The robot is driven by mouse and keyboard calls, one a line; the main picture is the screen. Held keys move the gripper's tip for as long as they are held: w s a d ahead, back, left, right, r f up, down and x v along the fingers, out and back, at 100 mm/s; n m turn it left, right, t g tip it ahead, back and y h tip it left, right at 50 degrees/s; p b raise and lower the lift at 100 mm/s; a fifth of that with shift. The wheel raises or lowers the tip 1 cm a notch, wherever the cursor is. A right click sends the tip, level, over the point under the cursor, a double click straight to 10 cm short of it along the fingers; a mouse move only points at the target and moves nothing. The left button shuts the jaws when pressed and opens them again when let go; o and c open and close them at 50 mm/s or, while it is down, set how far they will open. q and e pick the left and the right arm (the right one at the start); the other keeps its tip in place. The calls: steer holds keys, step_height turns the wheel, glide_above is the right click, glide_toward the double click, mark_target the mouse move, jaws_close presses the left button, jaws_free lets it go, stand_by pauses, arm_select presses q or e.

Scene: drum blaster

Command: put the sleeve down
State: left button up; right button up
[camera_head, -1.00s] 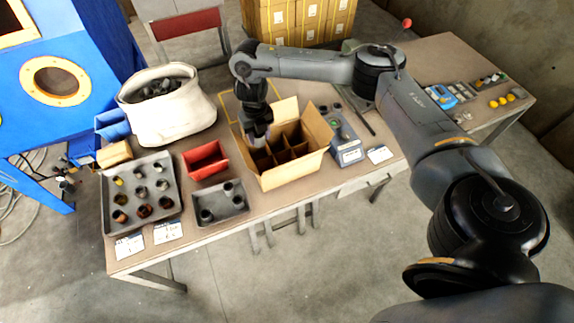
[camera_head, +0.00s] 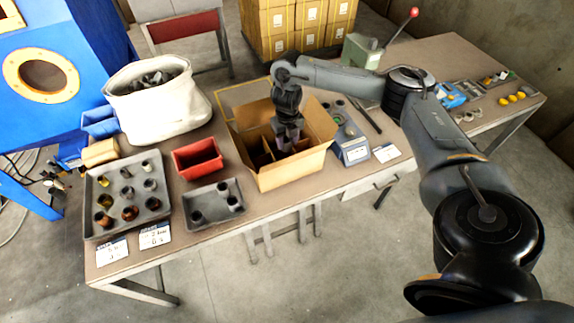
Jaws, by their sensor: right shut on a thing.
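My right gripper (camera_head: 288,138) points down into the open cardboard box (camera_head: 294,171) with brown dividers, over its middle to back compartments. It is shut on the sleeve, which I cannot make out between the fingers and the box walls. I cannot tell whether the sleeve touches the bottom of a compartment. My left gripper is not in view.
A grey tray (camera_head: 88,212) with several small cylinders stands at the left. A smaller tray (camera_head: 216,211) holds a few dark sleeves. A red bin (camera_head: 198,160), a white sack (camera_head: 155,112) and a grey-blue device (camera_head: 353,150) stand around the box. Box flaps stand up beside my gripper.

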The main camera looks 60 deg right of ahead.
mark_target(287, 147)
step_height(287, 147, down, 2)
steer(key=shift+f+b, duration=0.1)
steer(key=shift+b, duration=0.25)
steer(key=shift+f, duration=3.3)
arm_select(q)
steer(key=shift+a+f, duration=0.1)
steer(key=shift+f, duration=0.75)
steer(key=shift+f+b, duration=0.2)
steer(key=shift+b, duration=0.15)
arm_select(e)
steer(key=shift+f, duration=0.55)
